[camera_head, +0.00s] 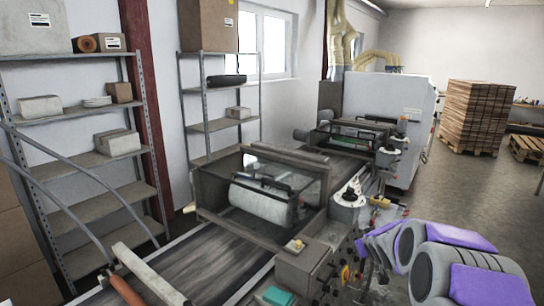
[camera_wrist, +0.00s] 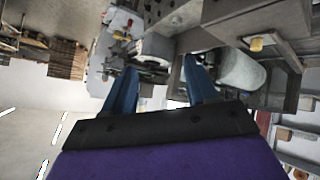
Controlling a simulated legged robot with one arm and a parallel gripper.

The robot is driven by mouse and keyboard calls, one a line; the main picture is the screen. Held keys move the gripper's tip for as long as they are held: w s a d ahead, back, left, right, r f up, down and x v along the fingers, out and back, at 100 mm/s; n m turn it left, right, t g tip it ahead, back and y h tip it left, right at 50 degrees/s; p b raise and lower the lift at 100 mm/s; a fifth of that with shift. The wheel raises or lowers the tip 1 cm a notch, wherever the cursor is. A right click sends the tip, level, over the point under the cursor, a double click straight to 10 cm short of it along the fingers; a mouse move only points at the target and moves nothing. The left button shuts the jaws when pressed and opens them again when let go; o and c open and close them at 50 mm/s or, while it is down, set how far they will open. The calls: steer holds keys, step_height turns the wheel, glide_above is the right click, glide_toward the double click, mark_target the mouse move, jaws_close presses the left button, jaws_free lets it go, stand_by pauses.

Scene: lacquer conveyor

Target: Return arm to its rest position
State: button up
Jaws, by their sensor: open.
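My gripper (camera_wrist: 160,68) shows in the wrist view with its two blue fingers spread apart and nothing between them. In the head view my grey and purple arm is at the lower right, folded beside the machine's near side; the fingers are hard to make out there. The lacquer conveyor machine (camera_head: 290,262) fills the middle, with a white roller (camera_head: 260,203) inside its frame. The roller also shows beyond the fingers in the wrist view (camera_wrist: 240,72), which is turned upside down. I cannot tell if the arm touches the machine.
The dark conveyor belt (camera_head: 190,268) runs toward the lower left. A metal shelf (camera_head: 98,206) with boxes stands at the left. A stack of wooden boards (camera_head: 474,115) stands at the back right. The floor (camera_head: 450,190) between stack and arm is clear.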

steer(key=s+a+g, duration=0.4)
steer(key=s+a, duration=0.1)
steer(key=s, duration=1.2)
steer(key=s+a+m+g+y, duration=0.1)
steer(key=s+a+g, duration=0.3)
steer(key=s, duration=1.3)
steer(key=s+a+m+g+y, duration=0.1)
steer(key=s+a+g, duration=0.2)
steer(key=s, duration=1.4)
steer(key=a, duration=0.3)
steer(key=shift+s+a+f+g, duration=0.15)
steer(key=shift+s+f+g, duration=0.1)
steer(key=shift+g, duration=0.15)
